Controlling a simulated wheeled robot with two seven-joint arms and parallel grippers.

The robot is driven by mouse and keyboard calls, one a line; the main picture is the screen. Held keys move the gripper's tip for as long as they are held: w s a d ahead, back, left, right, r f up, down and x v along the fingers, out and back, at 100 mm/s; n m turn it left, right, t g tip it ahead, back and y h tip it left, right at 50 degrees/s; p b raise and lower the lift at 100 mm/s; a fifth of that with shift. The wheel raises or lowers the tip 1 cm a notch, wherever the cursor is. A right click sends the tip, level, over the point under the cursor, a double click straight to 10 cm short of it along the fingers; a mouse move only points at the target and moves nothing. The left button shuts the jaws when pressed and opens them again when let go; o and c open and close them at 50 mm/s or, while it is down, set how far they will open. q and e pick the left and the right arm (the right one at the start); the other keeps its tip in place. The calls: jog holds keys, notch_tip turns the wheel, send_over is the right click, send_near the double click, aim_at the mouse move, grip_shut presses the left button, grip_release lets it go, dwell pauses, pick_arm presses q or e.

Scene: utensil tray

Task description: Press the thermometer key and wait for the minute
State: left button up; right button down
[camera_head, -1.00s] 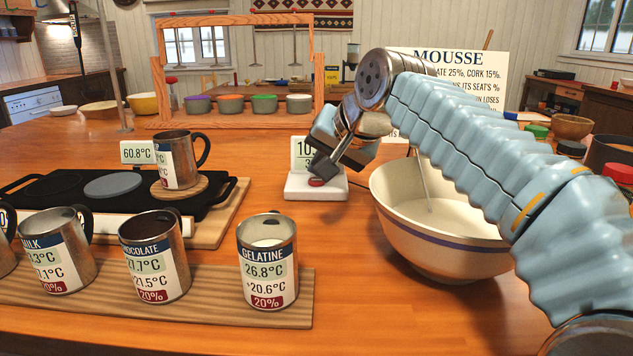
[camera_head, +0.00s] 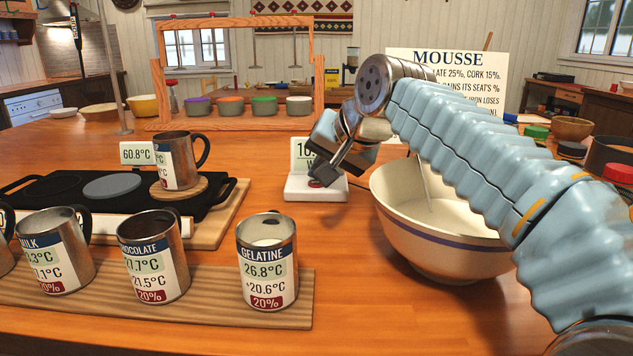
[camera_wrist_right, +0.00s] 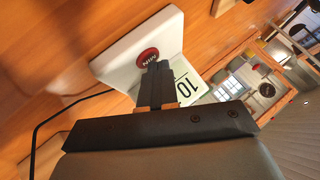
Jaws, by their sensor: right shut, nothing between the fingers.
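A white device (camera_head: 300,186) with an upright display panel (camera_head: 303,152) stands on the table, left of the bowl. The panel reads "10" at its start; my gripper hides the rest. A red key (camera_head: 316,184) sits on the device's base, and in the right wrist view the key (camera_wrist_right: 147,57) is marked "MIN". My right gripper (camera_head: 320,174) is shut and empty, its fingertips at the red key. In the right wrist view the fingertips (camera_wrist_right: 157,66) overlap the key's edge; I cannot tell whether they touch it. My left gripper is not in view.
A cream bowl (camera_head: 400,225) stands just right of the device. Labelled cups, including gelatine (camera_head: 268,285), stand on a board in front. A mousse sign (camera_head: 450,75) is behind.

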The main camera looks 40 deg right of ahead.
jog(key=shift+r, duration=0.1)
jog(key=shift+r+p, duration=0.7)
jog(key=shift+p, duration=0.1)
notch_tip(320, 180, up, 3)
jog(key=shift+f+p, duration=0.1)
jog(key=shift+p, duration=1.05)
jog(key=shift+r, duration=1.1)
dwell(0.7)
